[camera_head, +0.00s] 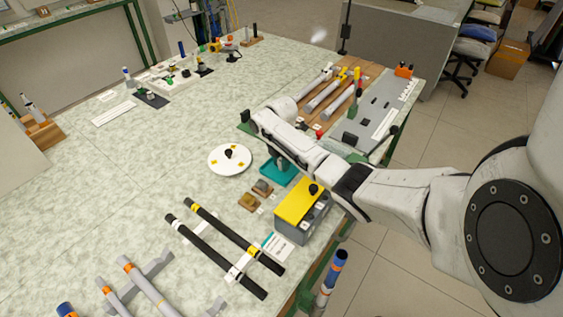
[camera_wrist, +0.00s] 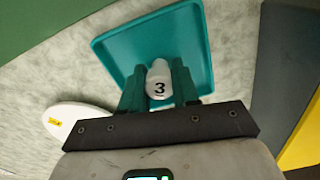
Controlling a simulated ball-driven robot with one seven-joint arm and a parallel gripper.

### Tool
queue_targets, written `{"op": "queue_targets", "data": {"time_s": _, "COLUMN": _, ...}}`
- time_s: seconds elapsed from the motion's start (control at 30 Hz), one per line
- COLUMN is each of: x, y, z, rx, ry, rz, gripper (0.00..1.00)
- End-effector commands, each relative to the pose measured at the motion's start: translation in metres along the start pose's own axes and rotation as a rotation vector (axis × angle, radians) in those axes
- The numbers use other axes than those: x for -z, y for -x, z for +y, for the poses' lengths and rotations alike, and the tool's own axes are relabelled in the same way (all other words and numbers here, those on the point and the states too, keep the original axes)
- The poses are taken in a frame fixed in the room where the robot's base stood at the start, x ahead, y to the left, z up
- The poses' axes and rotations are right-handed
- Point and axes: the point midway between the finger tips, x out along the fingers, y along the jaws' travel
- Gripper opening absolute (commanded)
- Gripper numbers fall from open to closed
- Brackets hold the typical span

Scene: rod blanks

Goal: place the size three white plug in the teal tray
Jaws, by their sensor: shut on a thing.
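The white plug marked 3 (camera_wrist: 158,86) is between the two teal fingers of my gripper (camera_wrist: 158,88) in the wrist view, and the fingers are shut on it. The teal tray (camera_wrist: 113,46) lies beneath and beyond the plug in that view. In the head view the teal tray (camera_head: 268,176) shows partly, behind my wrist. I cannot tell whether the plug touches the tray floor.
A round white plate (camera_head: 222,165) with a dark knob stands left of the tray. A yellow-topped grey box (camera_head: 300,204) stands close in front of it. Two black rods (camera_head: 200,247) lie nearer. A wooden board (camera_head: 352,92) with rods lies behind. Open table is at left.

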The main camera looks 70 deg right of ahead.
Motion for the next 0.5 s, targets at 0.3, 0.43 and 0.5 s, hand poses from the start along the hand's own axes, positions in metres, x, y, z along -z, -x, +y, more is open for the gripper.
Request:
{"op": "queue_targets", "data": {"time_s": 0.3, "x": 0.0004, "y": -0.0032, "z": 0.0002, "rx": 0.000, "ry": 0.001, "rz": 0.000, "gripper": 0.13}}
{"op": "queue_targets", "data": {"time_s": 0.43, "x": 0.0002, "y": -0.0024, "z": 0.0002, "rx": 0.000, "ry": 0.001, "rz": 0.000, "gripper": 0.40}}
{"op": "queue_targets", "data": {"time_s": 0.5, "x": 0.0002, "y": -0.0024, "z": 0.0002, "rx": 0.000, "ry": 0.001, "rz": 0.000, "gripper": 0.46}}
